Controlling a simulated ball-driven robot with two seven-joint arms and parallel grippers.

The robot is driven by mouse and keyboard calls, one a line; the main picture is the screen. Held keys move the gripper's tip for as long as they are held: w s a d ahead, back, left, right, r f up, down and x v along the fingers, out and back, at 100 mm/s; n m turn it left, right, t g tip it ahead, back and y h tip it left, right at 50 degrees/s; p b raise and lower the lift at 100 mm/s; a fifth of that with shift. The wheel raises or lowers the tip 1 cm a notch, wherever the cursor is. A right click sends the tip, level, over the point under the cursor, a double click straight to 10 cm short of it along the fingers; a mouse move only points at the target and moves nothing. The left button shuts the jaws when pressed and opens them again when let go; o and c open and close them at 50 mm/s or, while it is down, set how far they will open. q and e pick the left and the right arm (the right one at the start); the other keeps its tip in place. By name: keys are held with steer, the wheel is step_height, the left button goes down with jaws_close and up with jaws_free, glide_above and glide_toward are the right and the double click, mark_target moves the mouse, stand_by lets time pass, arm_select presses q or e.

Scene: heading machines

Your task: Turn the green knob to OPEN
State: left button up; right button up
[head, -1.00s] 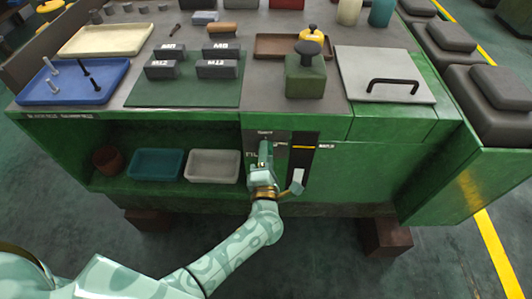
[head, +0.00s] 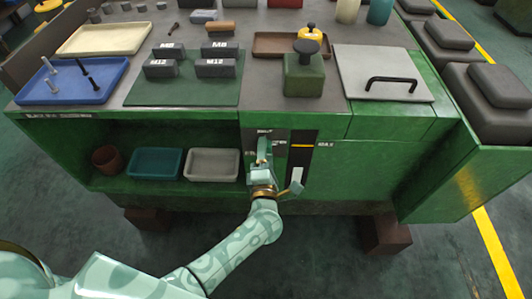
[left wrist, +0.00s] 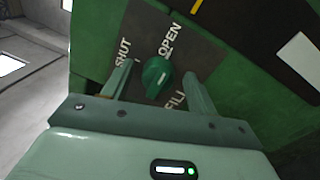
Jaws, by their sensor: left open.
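The green knob (left wrist: 157,78) sits on a dark panel (left wrist: 150,30) with SHUT, OPEN and FILL lettering in the left wrist view. A small pale mark shows on the knob. I cannot tell for sure which word it points to. My left gripper (left wrist: 157,88) is open, with one finger on each side of the knob and gaps visible between. In the head view my left gripper (head: 264,158) is in front of the panel on the green machine's front and hides the knob. My right gripper is not in view.
Right of the panel is a black gauge strip (head: 302,150) with a yellow line, a MAX label and a white block. To the left, an open shelf holds a teal tray (head: 155,163), a grey tray (head: 212,164) and a brown pot (head: 106,159). The machine top (head: 140,95) overhangs the shelf.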

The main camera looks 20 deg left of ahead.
arm_select(q)
steer(key=p+v, duration=0.1)
steer(key=v, duration=0.6)
steer(key=shift+s, duration=0.2)
steer(key=shift+d, duration=0.1)
